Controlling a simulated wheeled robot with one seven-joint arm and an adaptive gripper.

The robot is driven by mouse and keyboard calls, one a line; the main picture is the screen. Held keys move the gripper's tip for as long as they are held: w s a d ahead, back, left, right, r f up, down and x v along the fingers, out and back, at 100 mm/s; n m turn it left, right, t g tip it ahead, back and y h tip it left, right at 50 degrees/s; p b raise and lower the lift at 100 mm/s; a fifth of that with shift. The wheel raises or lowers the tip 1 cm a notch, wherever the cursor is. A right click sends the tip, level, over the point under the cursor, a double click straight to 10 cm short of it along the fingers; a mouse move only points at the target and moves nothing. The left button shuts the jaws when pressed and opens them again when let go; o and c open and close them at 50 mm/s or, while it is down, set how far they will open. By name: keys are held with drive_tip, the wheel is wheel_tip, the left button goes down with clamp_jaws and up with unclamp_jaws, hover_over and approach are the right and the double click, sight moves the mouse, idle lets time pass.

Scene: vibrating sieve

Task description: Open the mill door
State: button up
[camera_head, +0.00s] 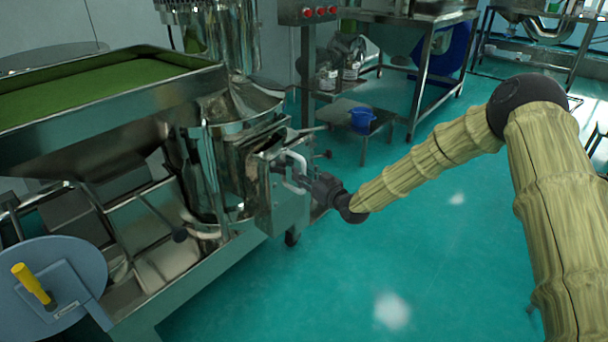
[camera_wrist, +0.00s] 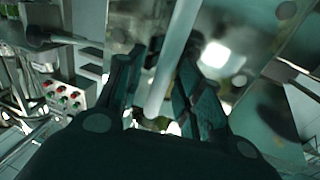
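The mill door (camera_head: 290,208) is a shiny metal box-like panel on the front of the steel mill (camera_head: 222,165), and it looks closed against the body. A pale bent bar handle (camera_head: 297,163) stands out from it. My gripper (camera_head: 296,182) reaches in from the right at the handle. In the wrist view the handle (camera_wrist: 172,62) runs as a pale bar between the two dark fingers of my gripper (camera_wrist: 162,62). The fingers are apart, with a gap visible on the left of the bar. Contact with the handle cannot be made out.
A hopper with green material (camera_head: 90,85) stands at upper left. A round grey lid with a yellow handle (camera_head: 30,285) is at lower left. A small stand holds a blue container (camera_head: 362,118) behind the mill. Green floor (camera_head: 410,270) at right is clear beneath my arm.

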clamp_jaws()
idle(0.4)
